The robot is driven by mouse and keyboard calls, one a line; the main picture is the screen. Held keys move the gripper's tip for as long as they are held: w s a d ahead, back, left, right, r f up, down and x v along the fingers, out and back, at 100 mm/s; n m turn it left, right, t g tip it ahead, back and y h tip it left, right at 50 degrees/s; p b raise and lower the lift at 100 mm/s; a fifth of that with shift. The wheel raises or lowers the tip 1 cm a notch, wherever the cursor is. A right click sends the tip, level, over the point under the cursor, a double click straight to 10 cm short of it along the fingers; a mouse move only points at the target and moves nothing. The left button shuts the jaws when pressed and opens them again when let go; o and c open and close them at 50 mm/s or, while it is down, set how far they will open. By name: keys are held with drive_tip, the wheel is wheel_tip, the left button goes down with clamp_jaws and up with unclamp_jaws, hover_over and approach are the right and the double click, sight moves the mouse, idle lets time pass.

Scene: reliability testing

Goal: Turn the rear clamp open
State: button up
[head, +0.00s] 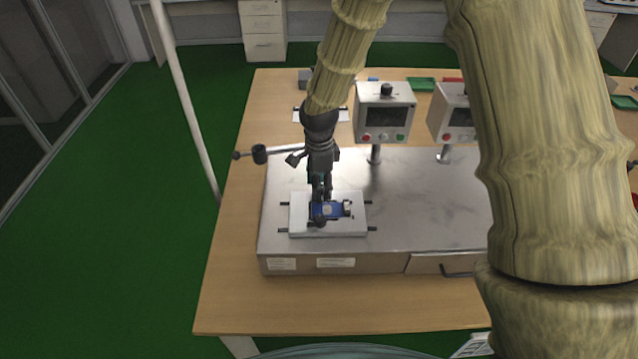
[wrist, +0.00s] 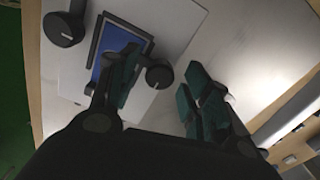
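The blue device (head: 327,210) lies on a white plate (head: 298,216) on the steel box. It also shows in the wrist view (wrist: 108,46), partly hidden by a finger. The rear clamp (wrist: 158,75) appears as a round black knob at the device's near edge in the wrist view. The front clamp (wrist: 64,29) is a similar black knob at upper left. My gripper (head: 320,196) points down over the rear of the device. In the wrist view its teal-padded fingers (wrist: 163,82) are apart, with the rear knob between them, close to the left finger. Contact cannot be told.
A metal bar with a black end (head: 260,154) sticks out left behind my gripper. Two control boxes (head: 385,112) (head: 452,115) stand on posts at the rear of the steel box (head: 430,203). Its top right of the plate is clear. Black pins flank the plate.

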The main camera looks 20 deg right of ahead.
drive_tip(key=c, duration=0.8)
drive_tip(key=shift+c, duration=0.2)
drive_tip(key=shift+n, duration=0.3)
drive_tip(key=n, duration=0.4)
drive_tip(key=shift+p, duration=0.4)
drive_tip(key=n, duration=0.5)
drive_tip(key=n+p, duration=0.1)
drive_tip(key=n, duration=0.3)
drive_tip(key=shift+n, duration=2.1)
